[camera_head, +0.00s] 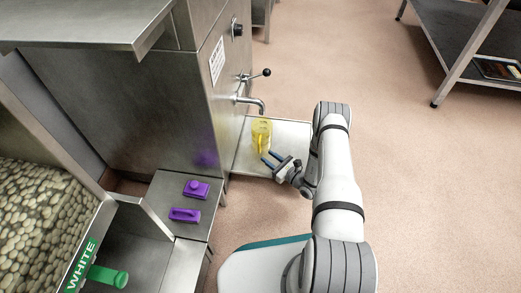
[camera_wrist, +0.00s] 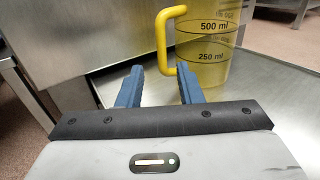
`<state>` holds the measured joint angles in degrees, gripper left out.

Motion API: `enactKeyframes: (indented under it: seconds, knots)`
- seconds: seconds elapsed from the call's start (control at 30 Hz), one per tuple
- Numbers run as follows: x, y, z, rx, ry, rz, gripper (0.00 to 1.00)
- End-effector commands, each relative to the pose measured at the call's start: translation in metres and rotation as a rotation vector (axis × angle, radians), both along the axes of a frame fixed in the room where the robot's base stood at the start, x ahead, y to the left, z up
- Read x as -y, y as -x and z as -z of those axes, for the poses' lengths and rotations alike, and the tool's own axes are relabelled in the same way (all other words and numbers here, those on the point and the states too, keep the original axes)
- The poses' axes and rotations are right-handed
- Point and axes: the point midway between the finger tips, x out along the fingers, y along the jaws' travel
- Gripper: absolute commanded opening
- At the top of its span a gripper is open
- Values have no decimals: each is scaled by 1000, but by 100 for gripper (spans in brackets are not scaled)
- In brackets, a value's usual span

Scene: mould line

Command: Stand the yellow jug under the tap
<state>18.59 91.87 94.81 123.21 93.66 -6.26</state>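The yellow jug (camera_head: 262,128) is see-through and stands upright on the steel tray (camera_head: 290,135) beside the machine, close to the end of the tap (camera_head: 251,101). Whether it is exactly below the spout I cannot tell. In the wrist view the jug (camera_wrist: 208,60) shows its 500 ml and 250 ml marks, with its solid yellow handle (camera_wrist: 160,42) toward me. My gripper (camera_head: 269,157) is open, with its blue fingers pointing at the handle. In the wrist view the fingers (camera_wrist: 158,80) are apart, with the handle just ahead of or between their tips; nothing is gripped.
Purple objects (camera_head: 185,215) lie on a steel shelf at the left, near a green handle (camera_head: 108,276) and a bin of pebble-like pieces (camera_head: 40,215). A lever with a black knob (camera_head: 266,72) sits above the tap. Open floor (camera_head: 350,60) lies to the right.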

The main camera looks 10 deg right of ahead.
Motion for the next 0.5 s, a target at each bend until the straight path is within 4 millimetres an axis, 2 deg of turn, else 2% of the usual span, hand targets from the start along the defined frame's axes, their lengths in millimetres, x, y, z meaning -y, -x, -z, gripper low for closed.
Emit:
enactKeyframes:
  seconds: [0.1, 0.3, 0.43, 0.5]
  knots:
    - [16, 19, -3, -1, -2, 4, 33]
    - [31, 38, -1, 1, -1, 1, 33]
    - [31, 40, -8, 7, 5, -21, 33]
    - [27, 35, -22, 18, 15, -62, 33]
